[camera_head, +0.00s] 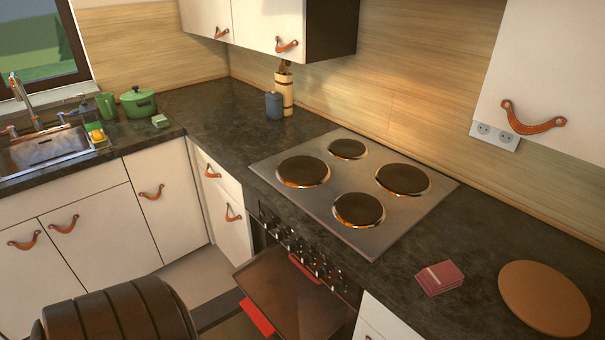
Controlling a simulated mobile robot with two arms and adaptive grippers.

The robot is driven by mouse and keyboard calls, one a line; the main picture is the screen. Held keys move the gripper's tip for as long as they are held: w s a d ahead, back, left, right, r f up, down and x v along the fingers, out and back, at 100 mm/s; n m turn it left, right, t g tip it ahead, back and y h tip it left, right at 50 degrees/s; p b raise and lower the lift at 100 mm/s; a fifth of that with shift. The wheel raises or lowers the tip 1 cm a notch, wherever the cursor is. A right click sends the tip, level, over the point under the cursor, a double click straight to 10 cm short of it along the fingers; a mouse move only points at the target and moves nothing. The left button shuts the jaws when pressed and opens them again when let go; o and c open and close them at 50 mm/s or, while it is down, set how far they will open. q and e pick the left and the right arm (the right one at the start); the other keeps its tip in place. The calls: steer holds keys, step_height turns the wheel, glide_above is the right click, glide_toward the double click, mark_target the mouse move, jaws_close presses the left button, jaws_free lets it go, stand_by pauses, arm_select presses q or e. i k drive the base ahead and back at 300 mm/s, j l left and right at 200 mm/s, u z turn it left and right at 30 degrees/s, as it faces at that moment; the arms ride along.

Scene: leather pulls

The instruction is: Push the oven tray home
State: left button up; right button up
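A dark, flat panel (292,300) juts out from the oven front below the stove, and its lower part is cut off by the picture's bottom edge. I cannot tell whether it is the oven tray or the lowered oven door. A red bar (257,318) lies along its left outer edge, and a second red bar (305,270) shows at its upper side, close under the knobs. The oven's inside is hidden. The oven's knob row (300,250) is under the cooktop (350,190). Neither of my grippers is in view.
The dark counter holds a red stack of coasters or cards (440,278) and a round brown board (545,298) at right. White drawers and doors with leather pulls flank the oven. A sink (50,148) and green pot (138,102) are at left. Some floor (200,275) is clear.

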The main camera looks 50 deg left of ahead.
mark_target(281, 299)
steer(key=i+u, duration=0.2)
steer(key=u, duration=0.3)
steer(key=i+l+u, duration=0.1)
steer(key=u, duration=0.35)
steer(key=i, duration=0.05)
